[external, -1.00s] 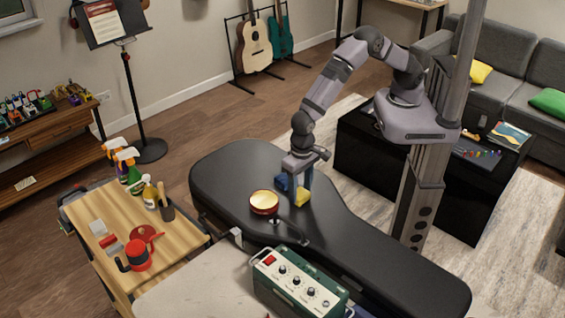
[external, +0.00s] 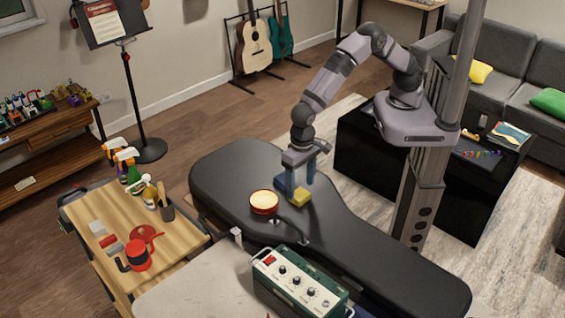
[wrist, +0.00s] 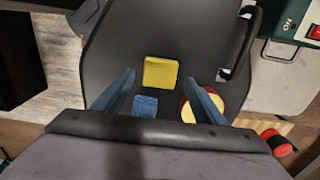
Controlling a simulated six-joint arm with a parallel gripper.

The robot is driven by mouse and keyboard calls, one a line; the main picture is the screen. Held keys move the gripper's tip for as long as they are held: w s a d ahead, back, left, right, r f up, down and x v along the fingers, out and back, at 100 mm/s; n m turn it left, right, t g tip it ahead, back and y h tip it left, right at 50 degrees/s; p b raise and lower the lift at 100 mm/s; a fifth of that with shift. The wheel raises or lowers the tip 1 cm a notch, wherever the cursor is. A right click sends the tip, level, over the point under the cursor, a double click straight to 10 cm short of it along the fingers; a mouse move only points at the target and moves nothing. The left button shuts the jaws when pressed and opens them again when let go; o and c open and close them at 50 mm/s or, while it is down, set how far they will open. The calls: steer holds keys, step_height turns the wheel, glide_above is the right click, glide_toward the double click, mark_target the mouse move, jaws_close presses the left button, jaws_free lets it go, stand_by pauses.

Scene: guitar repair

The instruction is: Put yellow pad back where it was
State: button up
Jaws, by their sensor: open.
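The yellow pad (external: 300,197) lies on the black guitar case (external: 380,245), and in the wrist view the yellow pad (wrist: 161,73) is ahead of the space between the fingers. My gripper (external: 297,187) is open and close to the pad. In the wrist view the fingers of my gripper (wrist: 160,78) stand wide apart with nothing held between them. A blue pad (wrist: 145,106) lies on the case behind the yellow one, nearer my wrist. The blue pad is mostly hidden by my fingers in the external view.
A round red-rimmed tin (external: 264,202) stands on the case, close to the right finger in the wrist view. The case's dark handle (external: 292,229) rises nearby. A green amplifier box (external: 300,282) stands at the front. A wooden cart (external: 115,210) with bottles is at left.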

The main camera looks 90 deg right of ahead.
mark_target(300, 194)
step_height(300, 194, up, 10)
steer(key=b, duration=0.2)
steer(key=shift+f+b, duration=0.25)
steer(key=shift+b, duration=0.1)
steer(key=s+d+f+n, duration=0.1)
steer(key=s+d+n, duration=0.25)
steer(key=d, duration=0.75)
steer(key=s+d+f+n, duration=0.15)
steer(key=s+d, duration=0.25)
steer(key=d, duration=0.8)
steer(key=s+d+f+n, duration=0.2)
steer(key=s+d+n, duration=0.2)
steer(key=s, duration=0.5)
steer(key=shift+d+f, duration=0.2)
steer(key=shift+d, duration=0.65)
